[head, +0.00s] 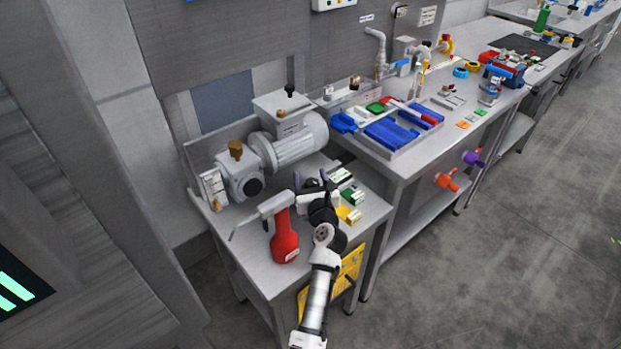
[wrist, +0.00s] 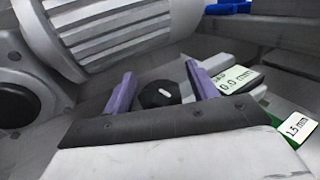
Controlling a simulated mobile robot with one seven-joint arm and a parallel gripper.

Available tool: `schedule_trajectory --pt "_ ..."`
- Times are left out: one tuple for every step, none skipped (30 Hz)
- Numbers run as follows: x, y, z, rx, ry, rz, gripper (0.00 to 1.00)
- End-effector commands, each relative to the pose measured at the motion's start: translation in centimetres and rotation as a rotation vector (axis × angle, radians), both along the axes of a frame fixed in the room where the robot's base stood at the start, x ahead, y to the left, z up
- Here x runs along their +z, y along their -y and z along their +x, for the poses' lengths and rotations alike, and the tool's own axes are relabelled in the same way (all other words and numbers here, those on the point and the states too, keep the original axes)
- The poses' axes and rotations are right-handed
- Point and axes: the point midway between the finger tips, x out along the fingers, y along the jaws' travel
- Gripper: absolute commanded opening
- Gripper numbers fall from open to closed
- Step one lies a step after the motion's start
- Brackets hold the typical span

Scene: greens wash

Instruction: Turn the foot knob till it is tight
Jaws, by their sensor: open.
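The foot knob (wrist: 160,93) is a small black knob with a white mark on top, seen in the wrist view. It sits at the foot of the grey motor (head: 295,140), whose ribbed body (wrist: 105,32) fills the upper left of the wrist view. My gripper (wrist: 161,88) is open, with one purple finger on each side of the knob. A gap shows between the knob and each finger. In the head view my gripper (head: 312,183) is over the bench just in front of the motor, and I cannot make out the knob there.
A red oil can (head: 284,240) stands left of my arm. Labelled shim blocks, one green (head: 351,196) and one yellow (head: 348,214), lie just right of my gripper. A pump (head: 238,178) with a brass cap is left of the motor. Blue trays (head: 392,133) are on the neighbouring bench.

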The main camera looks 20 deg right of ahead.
Motion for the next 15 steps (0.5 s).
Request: schedule_trajectory --pt "-0.01 0.01 -0.01 0.000 0.000 0.000 0.58" --pt "-0.01 0.01 -0.01 0.000 0.000 0.000 0.58" --pt "0.00 0.01 -0.02 0.000 0.000 0.000 0.58" --pt "0.00 0.01 -0.02 0.000 0.000 0.000 0.58" --pt "0.00 0.01 -0.02 0.000 0.000 0.000 0.54" --pt "0.00 0.01 -0.03 0.000 0.000 0.000 0.49" --pt "0.00 0.01 -0.03 0.000 0.000 0.000 0.45" --pt "0.00 0.01 -0.03 0.000 0.000 0.000 0.41" --pt "0.00 0.01 -0.03 0.000 0.000 0.000 0.36" --pt "0.00 0.01 -0.03 0.000 0.000 0.000 0.32" --pt "0.00 0.01 -0.04 0.000 0.000 0.000 0.28" --pt "0.00 0.01 -0.04 0.000 0.000 0.000 0.23" --pt "0.00 0.01 -0.04 0.000 0.000 0.000 0.19" --pt "0.00 0.01 -0.04 0.000 0.000 0.000 0.15" --pt "0.00 0.01 -0.04 0.000 0.000 0.000 0.14"
